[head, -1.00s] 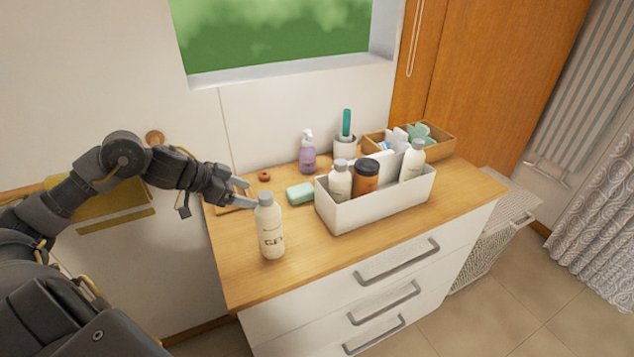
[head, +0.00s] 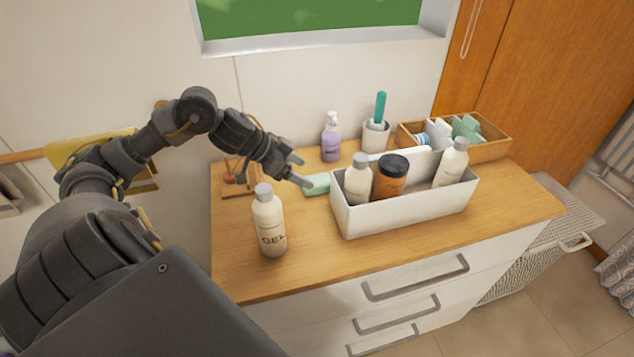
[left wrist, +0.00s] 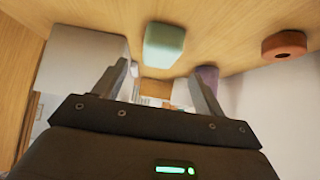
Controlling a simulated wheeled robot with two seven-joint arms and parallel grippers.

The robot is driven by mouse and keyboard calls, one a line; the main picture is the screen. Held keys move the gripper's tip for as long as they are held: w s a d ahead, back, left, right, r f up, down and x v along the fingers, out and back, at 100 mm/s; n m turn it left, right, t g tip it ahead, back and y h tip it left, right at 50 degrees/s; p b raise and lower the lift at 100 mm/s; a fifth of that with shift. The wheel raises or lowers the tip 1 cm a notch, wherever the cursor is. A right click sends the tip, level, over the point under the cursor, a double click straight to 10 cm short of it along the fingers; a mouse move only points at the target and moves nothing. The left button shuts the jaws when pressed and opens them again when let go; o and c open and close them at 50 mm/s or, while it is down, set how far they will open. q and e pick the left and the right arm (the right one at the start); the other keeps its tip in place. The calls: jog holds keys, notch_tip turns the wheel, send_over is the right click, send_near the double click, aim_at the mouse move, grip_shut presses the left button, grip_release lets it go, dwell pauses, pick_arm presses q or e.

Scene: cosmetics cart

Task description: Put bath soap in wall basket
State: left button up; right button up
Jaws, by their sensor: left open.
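The bath soap, a pale green bar (head: 317,184), lies on the wooden top of the cart, left of the white box. In the left wrist view the soap (left wrist: 164,45) shows just beyond the gap between the fingers. My left gripper (head: 303,172) is open and empty at the soap's left end, partly covering it in the head view; its two spread fingers (left wrist: 160,75) show in the wrist view. Whether they touch the soap I cannot tell. A greyish fixture (head: 6,196), cut off at the left edge, may be the wall basket. My right gripper is out of view.
A white gel bottle (head: 268,222) stands in front of my left gripper. The white box (head: 405,213) with several bottles and jars is close right of the soap. A purple pump bottle (head: 331,139) stands behind. A yellow towel (head: 92,148) hangs on the left wall.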

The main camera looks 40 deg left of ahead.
aim_at(316, 179)
pick_arm(q)
jog(key=shift+p+x, duration=0.35)
jog(key=shift+x, duration=2.8)
jog(key=shift+s+f, duration=0.1)
jog(key=shift+s, duration=0.05)
jog(key=c, duration=1.1)
jog(key=shift+c, duration=0.4)
